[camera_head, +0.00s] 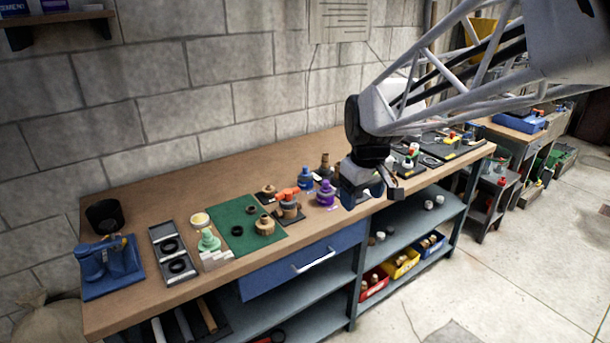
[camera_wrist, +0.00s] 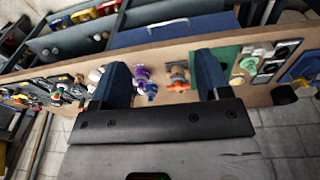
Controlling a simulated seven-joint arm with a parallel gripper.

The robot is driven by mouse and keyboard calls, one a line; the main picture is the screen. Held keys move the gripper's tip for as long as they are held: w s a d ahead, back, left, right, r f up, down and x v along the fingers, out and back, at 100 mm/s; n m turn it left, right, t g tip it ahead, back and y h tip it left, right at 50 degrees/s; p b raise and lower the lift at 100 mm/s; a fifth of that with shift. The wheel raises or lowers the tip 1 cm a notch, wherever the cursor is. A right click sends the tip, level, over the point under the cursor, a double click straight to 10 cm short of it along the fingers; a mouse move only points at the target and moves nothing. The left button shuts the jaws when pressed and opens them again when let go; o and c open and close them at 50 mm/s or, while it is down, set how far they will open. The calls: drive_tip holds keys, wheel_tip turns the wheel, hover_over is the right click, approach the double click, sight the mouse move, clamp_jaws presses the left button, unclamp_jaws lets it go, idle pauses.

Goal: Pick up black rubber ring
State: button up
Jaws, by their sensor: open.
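Several black rings lie on the bench. Two larger ones, an upper ring (camera_head: 168,245) and a lower ring (camera_head: 179,266), lie in a grey two-part tray (camera_head: 157,235) at the left. Two smaller ones, a far ring (camera_head: 251,209) and a near ring (camera_head: 237,231), lie on the green mat (camera_head: 225,213). I cannot tell which is the task's ring. My gripper (camera_head: 372,192) is open and empty over the bench's right half, well right of these rings. In the wrist view, its fingers (camera_wrist: 160,66) stand apart, with the tray (camera_wrist: 288,46) beyond the right finger.
Purple (camera_head: 326,193) and blue (camera_head: 305,179) fittings stand left of my gripper. A black cup (camera_head: 103,213) and blue stand (camera_head: 110,262) are at the left end. Dark mats with parts lie right.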

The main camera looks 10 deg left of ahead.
drive_tip(key=w+a+f+n, duration=0.3)
drive_tip(key=w+a, duration=0.3)
drive_tip(key=a, duration=0.3)
drive_tip(key=n+g, duration=0.1)
drive_tip(key=n, duration=0.6)
approach(237, 226)
drive_tip(key=s+f, duration=0.1)
drive_tip(key=shift+s+d, duration=0.1)
drive_tip(key=shift+d, duration=0.05)
drive_tip(key=shift+f, duration=0.1)
drive_tip(key=shift+f, duration=1.25)
drive_tip(key=shift+f, duration=2.6)
